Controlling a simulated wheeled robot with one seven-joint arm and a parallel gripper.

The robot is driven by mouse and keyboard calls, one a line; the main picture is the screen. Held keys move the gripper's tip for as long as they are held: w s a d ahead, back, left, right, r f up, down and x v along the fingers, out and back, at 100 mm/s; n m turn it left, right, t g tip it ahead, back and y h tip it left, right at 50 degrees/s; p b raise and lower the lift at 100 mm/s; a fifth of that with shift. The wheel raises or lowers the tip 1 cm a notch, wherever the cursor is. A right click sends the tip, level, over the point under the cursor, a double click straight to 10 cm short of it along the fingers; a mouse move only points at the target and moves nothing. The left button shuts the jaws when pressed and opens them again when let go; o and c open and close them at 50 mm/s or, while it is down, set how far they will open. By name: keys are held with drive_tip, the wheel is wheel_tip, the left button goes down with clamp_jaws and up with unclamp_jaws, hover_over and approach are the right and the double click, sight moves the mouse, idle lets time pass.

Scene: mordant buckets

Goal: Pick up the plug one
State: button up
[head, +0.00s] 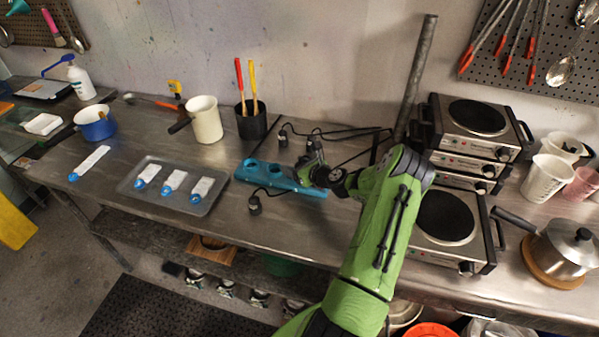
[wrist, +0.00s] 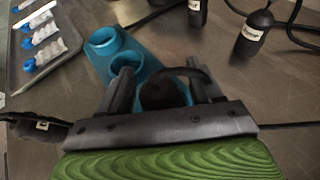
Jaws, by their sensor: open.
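A blue socket strip (head: 265,177) lies on the steel bench. It has two round empty sockets at its left end. My gripper (head: 313,168) is over its right end. In the wrist view, my gripper (wrist: 160,75) is open, its fingers on either side of a dark rounded plug (wrist: 160,93) with a cable. I cannot tell if the fingers touch it. Other black plugs with white labels lie apart from the strip: one in front (head: 254,204), two behind (head: 283,139) (head: 312,141). Their labels are too blurred to read.
A metal tray (head: 150,194) with several blue-capped white items lies left of the strip. A black pot (head: 251,125) with red and yellow handles stands behind. Hot plates (head: 446,220) stand close right. Cables run across the bench behind the strip.

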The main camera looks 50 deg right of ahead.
drive_tip(key=shift+s+r, duration=0.1)
drive_tip(key=shift+c, duration=0.4)
drive_tip(key=c, duration=1)
